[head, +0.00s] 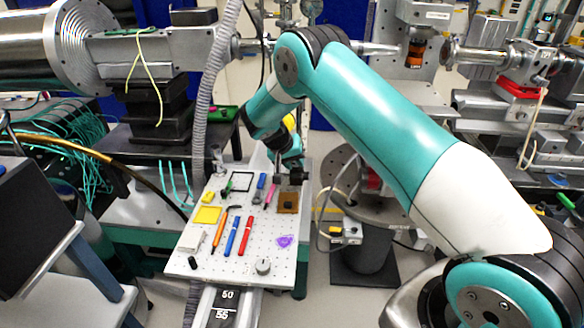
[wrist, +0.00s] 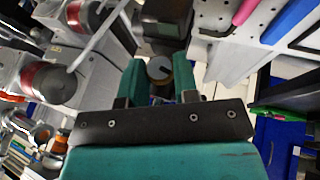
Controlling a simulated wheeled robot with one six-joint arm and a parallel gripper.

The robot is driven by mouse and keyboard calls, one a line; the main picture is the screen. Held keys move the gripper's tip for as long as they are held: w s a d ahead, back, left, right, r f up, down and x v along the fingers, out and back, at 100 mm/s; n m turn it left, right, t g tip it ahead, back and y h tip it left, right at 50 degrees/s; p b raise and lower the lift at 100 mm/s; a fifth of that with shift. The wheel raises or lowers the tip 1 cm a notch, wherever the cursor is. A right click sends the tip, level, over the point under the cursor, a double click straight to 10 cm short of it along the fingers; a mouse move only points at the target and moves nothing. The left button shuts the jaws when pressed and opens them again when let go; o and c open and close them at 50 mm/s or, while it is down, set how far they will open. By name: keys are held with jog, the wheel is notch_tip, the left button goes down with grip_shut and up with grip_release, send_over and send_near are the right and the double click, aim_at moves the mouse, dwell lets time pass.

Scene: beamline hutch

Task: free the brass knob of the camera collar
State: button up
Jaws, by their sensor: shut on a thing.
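My gripper (head: 290,160) reaches down over the far right part of the perforated board in the head view. In the wrist view, its two teal fingers (wrist: 160,78) stand on either side of a small round knob (wrist: 158,67) and are closed on it. The knob shows a greyish face with a dark line and a tan edge. A dark block (wrist: 165,20) lies just beyond it; I cannot tell whether this is the camera or its collar. In the head view, the knob is hidden by my gripper, and dark parts (head: 296,178) show just below it.
The perforated board (head: 200,262) holds pens, a yellow pad (head: 207,215), a purple piece (head: 285,241), a grey knob (head: 263,266) and a brown block (head: 288,202). A grey ribbed hose (head: 208,90) hangs left of my arm. A round stand (head: 365,225) is to the right.

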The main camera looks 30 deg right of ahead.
jog(key=shift+w+a+n+g+h+b, duration=0.2)
jog(key=shift+g+h+b, duration=0.15)
jog(key=shift+h, duration=0.25)
jog(key=shift+w+a+n+g+h+b, duration=0.1)
jog(key=shift+n+g+h+b, duration=0.1)
jog(key=shift+g+h+b, duration=0.3)
jog(key=o, duration=0.9)
jog(key=shift+s+d, duration=0.1)
